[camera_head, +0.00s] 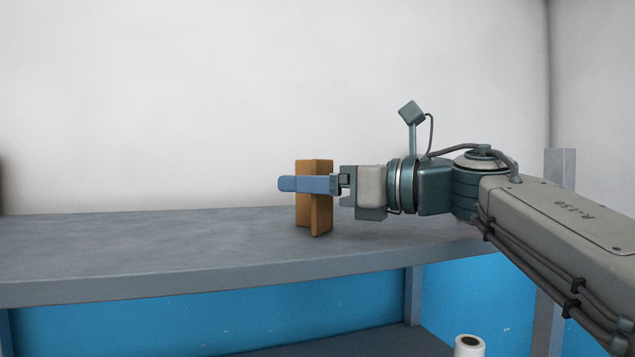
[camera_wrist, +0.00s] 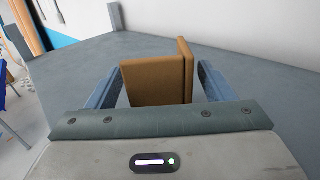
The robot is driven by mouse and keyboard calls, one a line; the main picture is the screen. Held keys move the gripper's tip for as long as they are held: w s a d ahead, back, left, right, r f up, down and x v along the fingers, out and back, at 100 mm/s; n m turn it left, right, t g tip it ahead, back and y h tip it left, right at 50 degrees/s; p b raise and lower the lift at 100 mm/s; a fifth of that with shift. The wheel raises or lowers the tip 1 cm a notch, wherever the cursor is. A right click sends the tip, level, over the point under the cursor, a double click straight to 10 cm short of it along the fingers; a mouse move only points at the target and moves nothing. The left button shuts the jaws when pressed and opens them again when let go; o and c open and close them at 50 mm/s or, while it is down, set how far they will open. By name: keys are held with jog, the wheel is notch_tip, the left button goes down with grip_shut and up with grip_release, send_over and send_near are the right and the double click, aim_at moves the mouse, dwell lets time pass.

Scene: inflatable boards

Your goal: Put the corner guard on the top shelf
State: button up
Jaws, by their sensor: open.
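The corner guard (camera_head: 318,215) is a brown, L-shaped upright piece. It stands on the grey top shelf (camera_head: 130,245), towards the shelf's right part. My gripper (camera_head: 300,184) reaches in from the right, with its blue fingers level around the guard's upper half. In the wrist view the corner guard (camera_wrist: 155,82) stands between the two fingers (camera_wrist: 165,85). Gaps show on both sides of it, wider on the right finger's near end. The gripper is open. The guard's lower edge appears to rest on the shelf in the head view.
A white roll (camera_head: 468,346) stands below, near the lower shelf (camera_head: 380,342). A grey post (camera_head: 556,230) rises at the shelf's right end. A pale wall (camera_head: 200,100) is behind. The left part of the top shelf is bare.

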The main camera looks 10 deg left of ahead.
jog(key=shift+r, duration=0.2)
jog(key=b+v, duration=0.4)
jog(key=v, duration=0.8)
jog(key=shift+f, duration=0.15)
jog(key=shift+d, duration=0.15)
